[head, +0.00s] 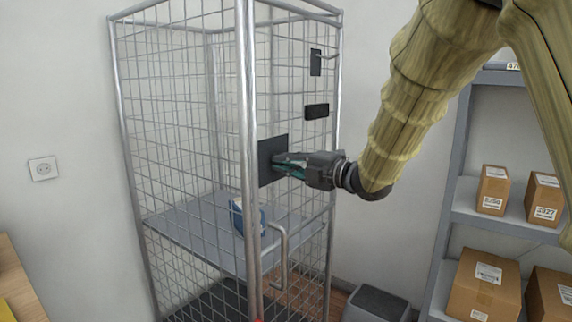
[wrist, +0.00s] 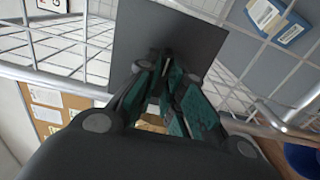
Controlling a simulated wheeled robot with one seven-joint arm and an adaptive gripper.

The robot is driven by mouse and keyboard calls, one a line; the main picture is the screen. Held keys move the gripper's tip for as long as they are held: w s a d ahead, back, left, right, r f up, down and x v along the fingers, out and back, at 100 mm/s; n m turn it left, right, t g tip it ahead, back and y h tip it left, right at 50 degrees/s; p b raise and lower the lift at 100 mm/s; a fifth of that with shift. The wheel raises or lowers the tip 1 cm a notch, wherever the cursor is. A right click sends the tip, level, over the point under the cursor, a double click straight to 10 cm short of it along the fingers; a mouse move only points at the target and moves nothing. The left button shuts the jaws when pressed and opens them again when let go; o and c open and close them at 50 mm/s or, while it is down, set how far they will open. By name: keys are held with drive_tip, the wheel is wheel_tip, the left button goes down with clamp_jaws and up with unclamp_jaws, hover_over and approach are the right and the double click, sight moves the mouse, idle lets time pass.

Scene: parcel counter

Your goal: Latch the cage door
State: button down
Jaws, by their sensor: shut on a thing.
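The cage door (head: 290,95) is the wire mesh side at the right of the tall metal cage. A dark square latch plate (head: 266,150) sits on it and fills the upper middle of the wrist view (wrist: 170,35). My gripper (head: 282,163) is at this plate from the right. In the wrist view its green-padded fingers (wrist: 160,65) close together at the plate, shut on a small dark latch part that they mostly hide. A grey bar handle (head: 283,258) is lower on the door. I cannot tell whether the door sits fully against its frame.
A blue box (head: 240,217) stands on the cage's grey shelf (head: 185,240). Two small dark plates (head: 317,111) are on the mesh right of the latch plate. Shelving (head: 460,215) with cartons (head: 483,285) stands at the right, and a grey bin (head: 375,305) is on the floor.

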drive_tip(key=c, duration=1.5)
unclamp_jaws()
drive_tip(key=shift+c, duration=0.2)
drive_tip(key=v, duration=1.2)
